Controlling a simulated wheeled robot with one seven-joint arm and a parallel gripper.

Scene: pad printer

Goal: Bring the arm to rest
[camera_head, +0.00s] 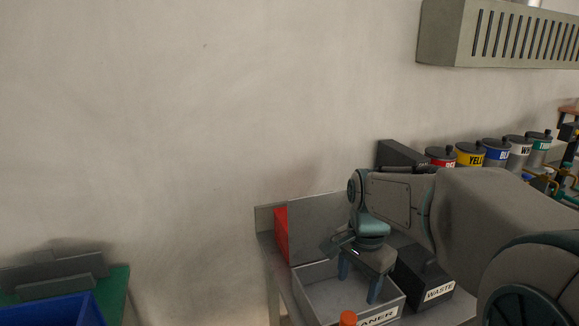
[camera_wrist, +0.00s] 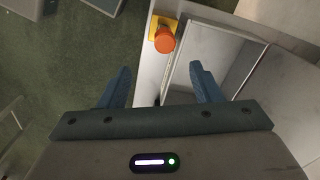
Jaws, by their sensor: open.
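My arm reaches in from the right in the head view and its gripper (camera_head: 360,283) points down over a grey open tray (camera_head: 317,271) with a label ending in "ANER". The two blue fingers are apart with nothing between them. In the wrist view my gripper (camera_wrist: 160,80) also shows its fingers spread, over the bench edge (camera_wrist: 150,75) and beside the tray (camera_wrist: 178,70). The tray looks empty where I can see into it. I cannot tell the exact height of the fingertips above it.
An orange knob (camera_wrist: 165,41) on a yellow base stands close to the tray's corner. A black "WASTE" bin (camera_head: 422,275) is right of the tray, and a red panel (camera_head: 281,235) left. Paint cans (camera_head: 470,155) line the back. A blue bin (camera_head: 50,310) stands far left.

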